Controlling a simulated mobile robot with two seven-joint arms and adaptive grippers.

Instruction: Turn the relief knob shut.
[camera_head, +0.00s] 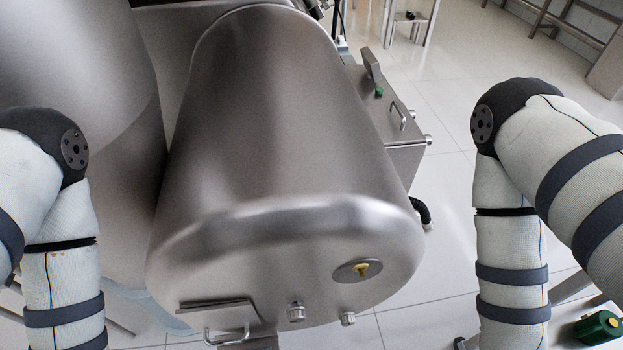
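My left arm comes down at the left edge and my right arm at the right edge, both apart from the drum. Both grippers are below the picture's lower edge.
Two metal fittings (296,312) and a hatch with a handle (232,327) are low on the drum face. A steel box (393,118) stands behind right. A green cylinder (597,328) is at bottom right. Floor is free between drum and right arm.

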